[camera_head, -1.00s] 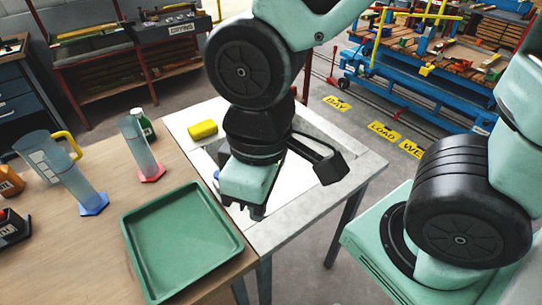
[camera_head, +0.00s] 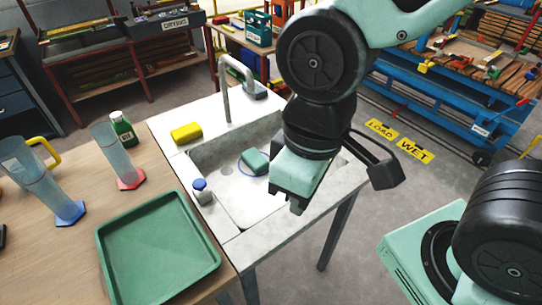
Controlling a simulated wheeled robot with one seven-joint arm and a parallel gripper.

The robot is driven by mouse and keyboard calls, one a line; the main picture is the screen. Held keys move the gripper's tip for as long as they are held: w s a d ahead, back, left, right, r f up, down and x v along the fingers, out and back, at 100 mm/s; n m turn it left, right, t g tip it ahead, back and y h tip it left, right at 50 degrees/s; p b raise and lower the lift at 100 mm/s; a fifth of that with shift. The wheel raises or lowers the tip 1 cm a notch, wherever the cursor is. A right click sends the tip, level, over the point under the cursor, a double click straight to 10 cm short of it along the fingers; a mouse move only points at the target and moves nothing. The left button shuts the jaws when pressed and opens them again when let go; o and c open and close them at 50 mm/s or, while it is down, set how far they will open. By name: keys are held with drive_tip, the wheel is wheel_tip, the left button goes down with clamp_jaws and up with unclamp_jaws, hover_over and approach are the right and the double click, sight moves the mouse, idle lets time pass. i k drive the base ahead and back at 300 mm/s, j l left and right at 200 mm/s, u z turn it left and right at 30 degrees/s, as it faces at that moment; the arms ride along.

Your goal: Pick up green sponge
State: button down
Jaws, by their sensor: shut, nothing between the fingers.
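A green sponge (camera_head: 255,162) lies in the basin of the sink (camera_head: 225,172), with a thin blue ring showing around it. My gripper (camera_head: 297,206) points down over the front right part of the sink, to the right of and in front of the sponge. Its fingers are shut and empty, apart from the sponge. My wrist and arm hide the right side of the sink.
A yellow sponge (camera_head: 187,133) lies on the sink's back left rim. A tap (camera_head: 226,92) rises behind the basin. A blue-capped bottle (camera_head: 202,193) stands at the left. A green tray (camera_head: 158,255), cylinders and a green bottle (camera_head: 122,127) stand on the wooden table.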

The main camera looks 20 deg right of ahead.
sight(256, 163)
drive_tip(key=i+l+u, duration=0.35)
drive_tip(key=l, duration=0.25)
drive_tip(key=i+l+u, duration=0.15)
drive_tip(key=l, duration=0.2)
drive_tip(key=i+j, duration=0.05)
